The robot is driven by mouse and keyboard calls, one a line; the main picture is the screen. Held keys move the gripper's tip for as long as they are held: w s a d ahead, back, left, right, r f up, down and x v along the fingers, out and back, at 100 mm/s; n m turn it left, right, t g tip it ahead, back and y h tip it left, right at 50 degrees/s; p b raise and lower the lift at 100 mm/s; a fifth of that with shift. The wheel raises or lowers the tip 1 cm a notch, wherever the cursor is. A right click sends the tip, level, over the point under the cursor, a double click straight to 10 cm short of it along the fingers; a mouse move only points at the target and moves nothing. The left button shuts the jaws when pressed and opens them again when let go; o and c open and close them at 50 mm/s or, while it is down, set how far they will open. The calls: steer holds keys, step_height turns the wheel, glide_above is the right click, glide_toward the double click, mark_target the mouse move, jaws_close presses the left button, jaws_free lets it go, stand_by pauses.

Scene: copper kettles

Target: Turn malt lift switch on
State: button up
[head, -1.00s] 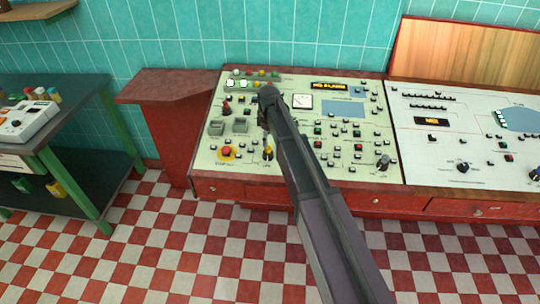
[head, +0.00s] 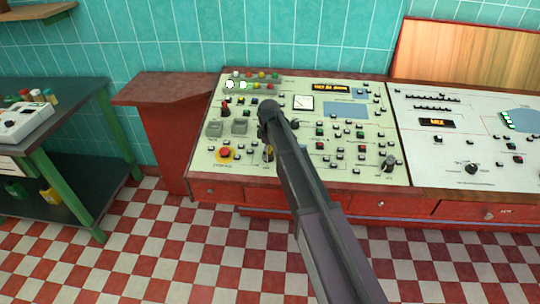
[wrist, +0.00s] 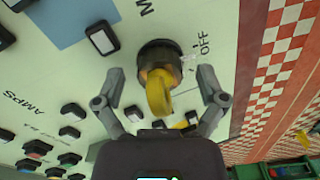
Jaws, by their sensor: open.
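A dark round rotary switch with a yellow handle (wrist: 158,92) sits on the pale panel in the wrist view. The word OFF is printed at its right, and a label beginning with M is cut off at the top. I cannot read whether it says malt lift. My gripper (wrist: 160,76) is open, with one finger on each side of the switch. I cannot tell whether the fingers touch it. In the head view my arm hides the fingertips.
The console panel (head: 290,140) carries many small buttons, a white gauge (head: 303,103) and a red stop button (head: 226,153) left of the knob. A second panel (head: 440,160) stands to the right. A green-legged bench (head: 70,110) is at left. The checkered floor in front is open.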

steer(key=shift+c, duration=0.2)
steer(key=c, duration=1.1)
steer(key=shift+d+f, duration=0.1)
steer(key=shift+m, duration=0.6)
steer(key=shift+s+m, duration=0.1)
steer(key=shift+m, duration=1.5)
steer(key=shift+a+m, duration=0.2)
steer(key=shift+m, duration=2.2)
